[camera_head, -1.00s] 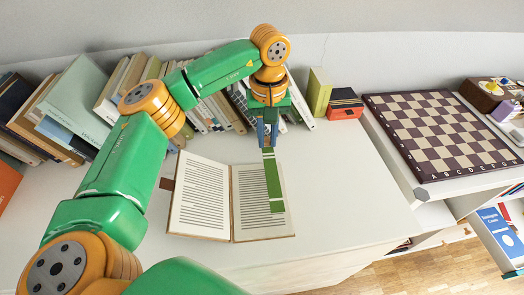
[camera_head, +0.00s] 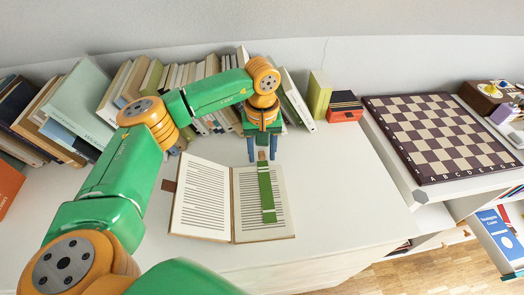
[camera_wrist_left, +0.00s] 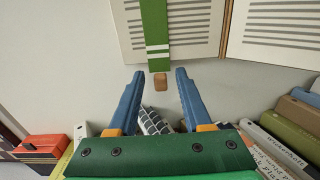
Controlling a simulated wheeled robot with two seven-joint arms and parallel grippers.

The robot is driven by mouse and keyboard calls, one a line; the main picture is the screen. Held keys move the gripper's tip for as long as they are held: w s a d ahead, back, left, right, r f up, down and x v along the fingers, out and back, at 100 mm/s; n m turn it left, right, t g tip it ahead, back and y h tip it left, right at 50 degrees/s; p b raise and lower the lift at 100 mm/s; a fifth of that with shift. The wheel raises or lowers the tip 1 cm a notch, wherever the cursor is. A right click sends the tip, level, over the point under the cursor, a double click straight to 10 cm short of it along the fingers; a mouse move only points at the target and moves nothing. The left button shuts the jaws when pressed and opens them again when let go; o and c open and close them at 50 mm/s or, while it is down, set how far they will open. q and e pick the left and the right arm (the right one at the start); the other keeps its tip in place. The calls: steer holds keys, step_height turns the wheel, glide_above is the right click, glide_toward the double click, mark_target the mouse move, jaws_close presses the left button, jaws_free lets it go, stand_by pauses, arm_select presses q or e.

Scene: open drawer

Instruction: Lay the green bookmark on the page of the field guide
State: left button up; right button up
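The field guide (camera_head: 204,228) lies open on the white surface. The green bookmark (camera_head: 267,194) lies lengthwise on its right-hand page, with its top end reaching past the page's upper edge. In the left wrist view the bookmark (camera_wrist_left: 154,22) shows white stripes and a small brown tab (camera_wrist_left: 160,81) at its end, beyond the page edge. My left gripper (camera_head: 263,158) is open and empty, just behind the tab; in the left wrist view its blue fingers (camera_wrist_left: 160,75) are spread apart, one to each side of the tab's line, touching nothing. My right gripper is not in view.
A row of leaning books (camera_head: 120,88) stands along the wall behind the guide. A red box (camera_head: 344,114) and a green book (camera_head: 319,93) stand at the back. A chessboard (camera_head: 440,134) lies to the right. The white surface right of the guide (camera_head: 345,190) is clear.

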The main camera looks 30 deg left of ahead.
arm_select(q)
step_height(320, 180, up, 12)
steer(key=shift+r, duration=0.2)
stand_by(0.4)
